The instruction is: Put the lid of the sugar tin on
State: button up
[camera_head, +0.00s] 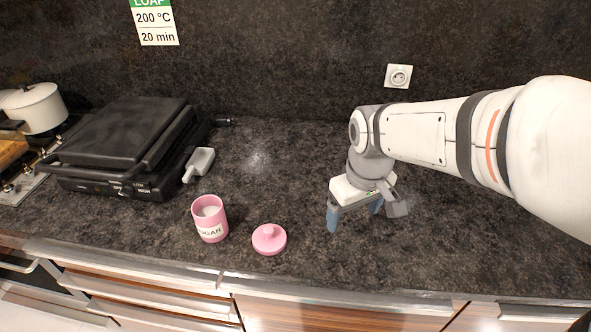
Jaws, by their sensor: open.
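The sugar tin (210,222) is a pink cylinder with a white label reading SUGAR. It stands upright and uncovered on the dark countertop, with pale contents showing inside. Its pink lid (269,240), round with a knob on top, lies flat on the counter just right of the tin, knob up and apart from it. My gripper (352,218) is to the right of the lid, pointing down with its blue-grey fingers apart. It is open and nothing shows between the fingers. Whether the fingertips touch the counter is hard to tell.
A black contact grill (125,145) stands at the left, with a small grey-white scoop-like object (199,164) beside it. A white pot (36,107) is at the far left. The counter's front edge (300,287) runs close below the lid. The counter behind the lid is clear.

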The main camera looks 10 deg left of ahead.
aim_at(268, 229)
jog(key=shift+o, duration=1.4)
jog(key=a+f+n, duration=0.1)
jog(key=a+n, duration=0.2)
jog(key=a, duration=0.7)
jog(key=shift+w+a+f+n+g+p, duration=0.15)
jog(key=shift+w+f+n+g+p, duration=0.15)
jog(key=shift+w+f+n+p, duration=0.1)
jog(key=shift+o, duration=0.4)
jog(key=a+n, duration=0.1)
jog(key=a, duration=0.1)
jog(key=a+f+n, duration=0.1)
jog(key=a, duration=0.1)
jog(key=s+a+f, duration=0.1)
jog(key=a, duration=0.2)
jog(key=shift+s+a+n, duration=0.1)
jog(key=shift+n, duration=0.3)
jog(key=f, duration=0.2)
jog(key=f+p, duration=0.1)
jog(key=f, duration=0.5)
jog(key=shift+w+a+p, duration=0.2)
jog(key=shift+a+p, duration=0.15)
